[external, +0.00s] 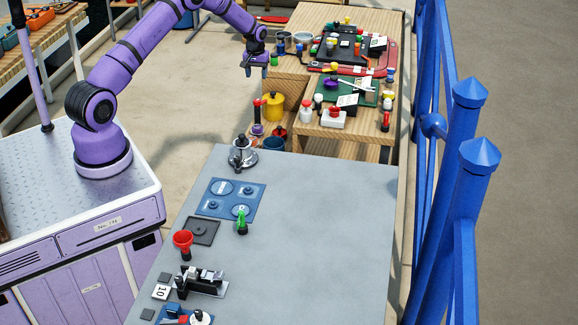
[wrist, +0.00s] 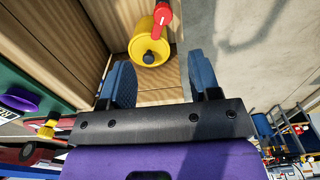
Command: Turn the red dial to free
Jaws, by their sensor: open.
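I cannot tell for sure which red part is the red dial. One candidate is a red knob on a white box (external: 333,116) on the wooden bench at the upper right. My gripper (external: 255,70) hangs in the air beside the bench's left side, to the left of that box. In the wrist view my gripper (wrist: 162,76) has its two blue fingers wide apart with nothing held between them. Below and beyond them are a yellow canister (wrist: 142,38) with a black knob and a red-handled part (wrist: 163,22). No "free" marking is readable.
The wooden bench (external: 285,72) carries many small coloured parts on a green mat (external: 348,97) and a red-edged board. A blue railing (external: 465,150) runs along the right.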

